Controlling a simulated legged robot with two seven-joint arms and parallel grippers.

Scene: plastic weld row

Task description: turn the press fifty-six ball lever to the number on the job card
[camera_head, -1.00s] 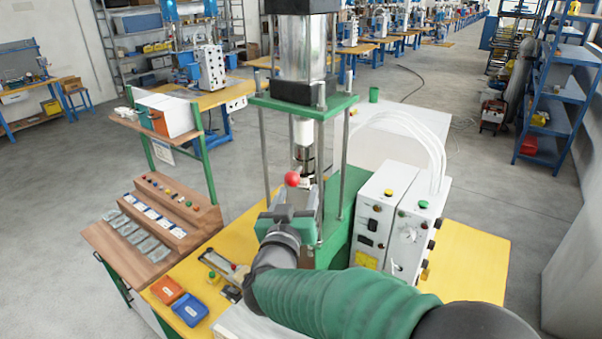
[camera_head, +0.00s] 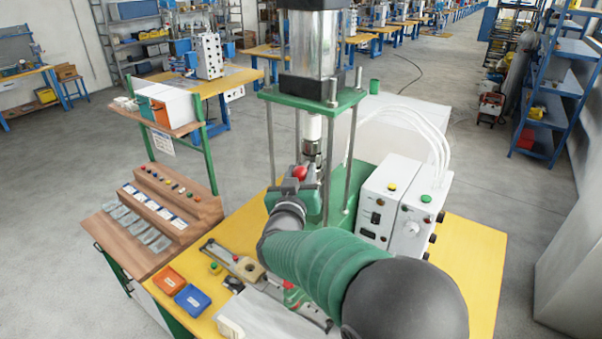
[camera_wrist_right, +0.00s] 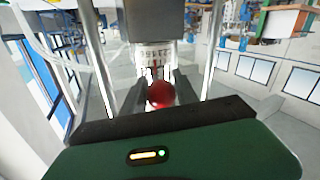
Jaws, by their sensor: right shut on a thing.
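The press (camera_head: 345,100) stands on the yellow bench, with a green top plate, steel columns and a clear cylinder. Its red ball lever (camera_head: 299,173) is between the jaws of my right gripper (camera_head: 298,182), which is shut on it. In the right wrist view the ball (camera_wrist_right: 160,95) sits between the two dark fingers, in front of a white scale collar (camera_wrist_right: 153,57) with marks too small to read. A white card (camera_head: 162,143) hangs under the left shelf; its text cannot be read and I cannot tell whether it is the job card. My left gripper is out of view.
A control box (camera_head: 405,205) with knobs and buttons stands right of the press. A wooden stepped rack (camera_head: 180,190) is at the left. The bench's right end is clear.

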